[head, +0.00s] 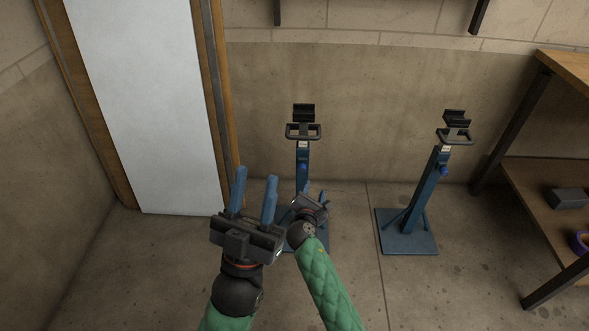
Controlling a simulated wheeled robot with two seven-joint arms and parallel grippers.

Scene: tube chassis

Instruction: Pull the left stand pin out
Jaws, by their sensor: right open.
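The left stand (302,168) is a blue upright post with a black cradle (303,113) on top and a blue base mostly behind my grippers. I cannot make out its pin; the lower post is partly covered by my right gripper. My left gripper (254,181) points up in front and to the left of the stand, its two blue fingers wide apart with nothing between them. My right gripper (313,190) is in front of the lower post, open, its fingers small and partly merged with the blue post. I cannot tell whether it touches the stand.
A wooden shelf unit (545,185) is at the right. A white door panel (150,110) is at the left. Floor between the stands is clear.

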